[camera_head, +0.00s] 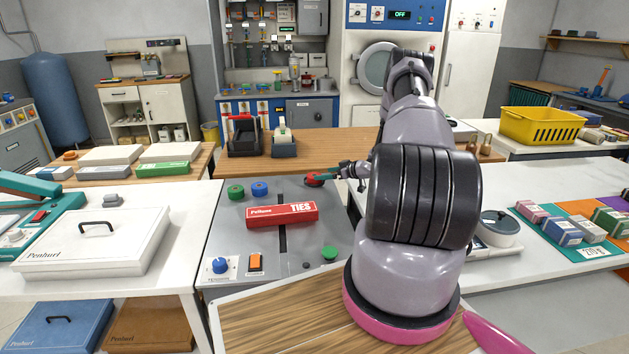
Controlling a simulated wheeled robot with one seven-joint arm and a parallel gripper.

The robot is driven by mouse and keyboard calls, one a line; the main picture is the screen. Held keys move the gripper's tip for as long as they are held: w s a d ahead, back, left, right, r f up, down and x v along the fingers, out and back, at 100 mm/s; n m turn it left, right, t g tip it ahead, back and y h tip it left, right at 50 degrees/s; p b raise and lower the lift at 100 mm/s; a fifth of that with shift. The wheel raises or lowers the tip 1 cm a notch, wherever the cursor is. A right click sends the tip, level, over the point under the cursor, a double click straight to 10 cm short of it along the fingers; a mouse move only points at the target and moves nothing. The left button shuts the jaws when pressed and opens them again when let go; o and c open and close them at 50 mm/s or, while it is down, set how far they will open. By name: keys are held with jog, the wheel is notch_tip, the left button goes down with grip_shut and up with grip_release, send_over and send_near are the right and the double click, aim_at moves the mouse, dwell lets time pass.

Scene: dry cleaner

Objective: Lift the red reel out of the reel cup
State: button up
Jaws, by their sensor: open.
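A small red round thing (315,179), which looks like the red reel, is at the back right of the grey worktop. The reel cup cannot be told apart from it at this size. My gripper (335,174) is open and points left, right beside the red thing. The fingers are small and dark here, so I cannot tell whether they are around it or touching it.
A green reel (236,191) and a blue reel (260,188) sit on the grey worktop (240,232) to the left. A red TIES box (282,214) lies in front of them. Black dispensers (243,138) stand on the wooden counter behind. My arm blocks the view rightward.

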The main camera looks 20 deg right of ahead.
aim_at(314, 175)
jog(key=x, duration=0.4)
jog(key=shift+s+a, duration=0.2)
jog(key=shift+w+a+f, duration=0.2)
jog(key=shift+w, duration=0.35)
jog(key=c, duration=1.3)
jog(key=shift+o, duration=0.2)
jog(key=shift+r, duration=0.1)
